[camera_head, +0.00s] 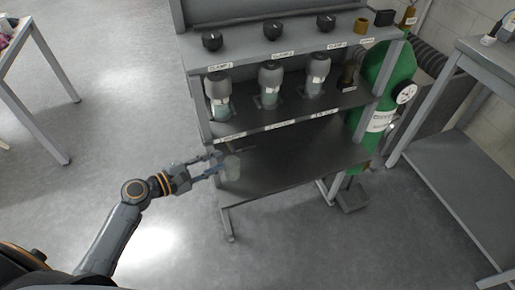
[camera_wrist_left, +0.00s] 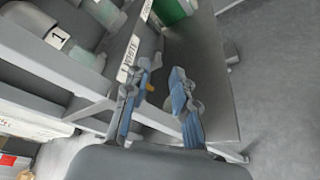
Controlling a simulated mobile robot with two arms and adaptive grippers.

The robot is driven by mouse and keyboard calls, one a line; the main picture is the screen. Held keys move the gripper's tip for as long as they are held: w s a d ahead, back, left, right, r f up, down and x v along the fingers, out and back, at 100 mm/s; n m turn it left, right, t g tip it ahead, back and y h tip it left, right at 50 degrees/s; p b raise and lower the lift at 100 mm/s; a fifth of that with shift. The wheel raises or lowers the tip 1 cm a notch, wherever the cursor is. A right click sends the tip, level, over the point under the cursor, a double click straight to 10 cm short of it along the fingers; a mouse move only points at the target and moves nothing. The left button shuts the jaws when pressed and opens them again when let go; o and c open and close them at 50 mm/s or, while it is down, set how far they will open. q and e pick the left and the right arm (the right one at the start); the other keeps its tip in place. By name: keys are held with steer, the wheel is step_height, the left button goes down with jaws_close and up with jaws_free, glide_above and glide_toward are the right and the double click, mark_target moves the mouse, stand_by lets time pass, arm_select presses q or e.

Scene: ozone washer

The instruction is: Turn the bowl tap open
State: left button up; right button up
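My left gripper (camera_head: 222,163) is at the left end of the rack, below the middle shelf's front edge. Its blue fingers stand apart in the left wrist view (camera_wrist_left: 160,75), with a gap between them. A small yellow part (camera_wrist_left: 150,87) shows beside the left finger; I cannot tell whether it is the bowl tap or whether they touch. A translucent, pale green object (camera_head: 231,167) shows at the fingertips in the head view; contact is unclear. Three grey canisters with clear greenish bowls stand on the middle shelf, the leftmost (camera_head: 219,95) nearest my gripper. My right gripper is out of view.
Black knobs (camera_head: 274,30) sit on the top shelf above labels reading CLAMP. A green gas cylinder (camera_head: 384,100) with a gauge stands at the rack's right. The dark lower shelf (camera_head: 300,155) looks mostly bare. Another table (camera_head: 455,150) is at far right.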

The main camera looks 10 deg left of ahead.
mark_target(241, 151)
arm_select(q)
steer(key=x, duration=1.2)
steer(key=shift+w+f+p, duration=0.15)
steer(key=shift+w+p, duration=0.05)
steer(key=shift+p, duration=0.1)
jaws_close()
